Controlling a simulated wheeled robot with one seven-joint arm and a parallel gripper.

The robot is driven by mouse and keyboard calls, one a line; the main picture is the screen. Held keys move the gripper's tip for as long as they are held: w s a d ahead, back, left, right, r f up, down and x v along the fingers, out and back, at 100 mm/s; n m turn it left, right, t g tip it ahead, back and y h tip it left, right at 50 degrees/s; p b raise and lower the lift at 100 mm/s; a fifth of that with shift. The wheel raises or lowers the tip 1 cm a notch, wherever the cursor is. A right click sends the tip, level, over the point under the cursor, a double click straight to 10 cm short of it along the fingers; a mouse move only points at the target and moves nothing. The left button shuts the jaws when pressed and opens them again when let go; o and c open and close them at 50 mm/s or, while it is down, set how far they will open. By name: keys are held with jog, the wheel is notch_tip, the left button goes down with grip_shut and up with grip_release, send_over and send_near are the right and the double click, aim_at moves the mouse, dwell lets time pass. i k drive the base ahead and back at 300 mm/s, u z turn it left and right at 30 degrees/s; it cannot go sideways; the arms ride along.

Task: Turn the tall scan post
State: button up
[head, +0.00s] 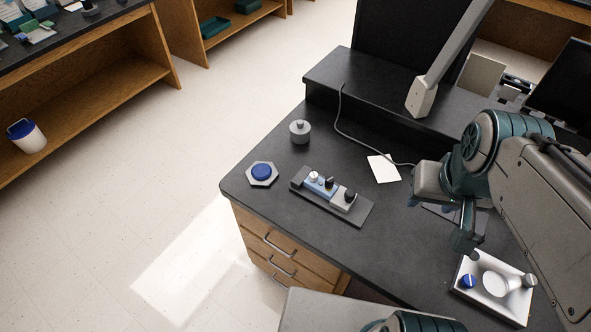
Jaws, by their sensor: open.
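A dark rectangular holder (362,213) lies on the black bench. It carries a light blue and grey block with a silver post (314,176) at its left end, a black-topped post (329,183) in the middle and another dark-topped post (350,195) at the right. These are small, and I cannot tell for sure which one is the tall scan post. My gripper (464,241) is to the right of the holder, above the bench by the white tray (459,287), and apart from the posts. It is open; its fingers are partly hidden by my wrist.
The tray holds a blue piece (468,281), a white disc and grey pieces. A hexagonal base with a blue top (261,172) and a grey knobbed weight (300,132) stand at left. A white card (384,169) lies by a cable. A raised shelf bounds the back.

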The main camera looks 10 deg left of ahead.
aim_at(329, 183)
jog(key=z, duration=0.15)
jog(key=k, duration=0.4)
jog(key=u, duration=0.7)
jog(key=i, duration=0.45)
jog(key=z, duration=0.05)
